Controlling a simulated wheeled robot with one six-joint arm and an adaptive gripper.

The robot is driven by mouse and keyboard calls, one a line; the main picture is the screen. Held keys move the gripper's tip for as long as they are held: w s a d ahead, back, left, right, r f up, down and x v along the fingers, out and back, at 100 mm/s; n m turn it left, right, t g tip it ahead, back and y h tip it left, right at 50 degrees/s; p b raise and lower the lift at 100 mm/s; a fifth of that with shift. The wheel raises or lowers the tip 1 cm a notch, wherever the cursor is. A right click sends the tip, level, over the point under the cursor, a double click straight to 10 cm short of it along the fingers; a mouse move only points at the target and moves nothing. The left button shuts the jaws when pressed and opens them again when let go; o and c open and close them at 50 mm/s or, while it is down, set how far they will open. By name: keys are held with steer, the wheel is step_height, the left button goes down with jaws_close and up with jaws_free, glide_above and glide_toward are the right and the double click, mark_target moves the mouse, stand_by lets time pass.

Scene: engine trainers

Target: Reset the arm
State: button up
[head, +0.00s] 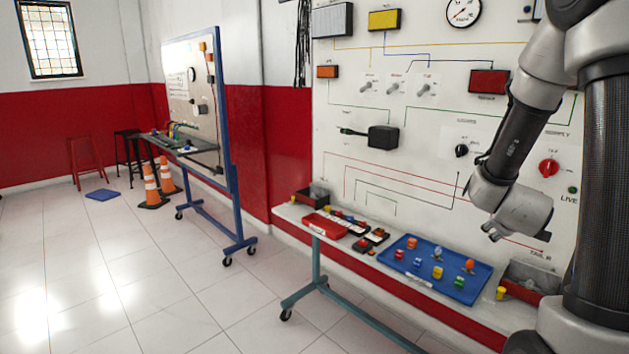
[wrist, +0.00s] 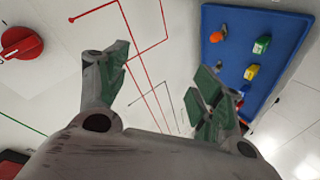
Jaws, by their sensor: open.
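My gripper (head: 519,229) hangs at the right of the head view, in front of the white trainer panel and above the right end of the narrow bench. In the wrist view my gripper (wrist: 165,80) shows two separated fingers with nothing between them. It is open and empty. My arm comes down from the top right of the head view. The blue tray (head: 437,269) with several small coloured parts lies on the bench, below and left of my gripper; it also shows at the upper right of the wrist view (wrist: 290,35).
The white panel (head: 420,190) stands close behind my gripper, with a red knob (head: 549,167) to its right. Orange cones (head: 151,188) and a second wheeled board (head: 190,85) stand left. Open tiled floor (head: 120,280) lies left.

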steer(key=s+a+m+g+y, duration=0.4)
steer(key=s+a+g+y, duration=0.25)
steer(key=s+a, duration=0.65)
steer(key=s+a+r+t, duration=0.1)
steer(key=s+a+r, duration=0.3)
steer(key=s+r, duration=0.7)
steer(key=shift+s+r, duration=0.35)
steer(key=shift+r, duration=0.1)
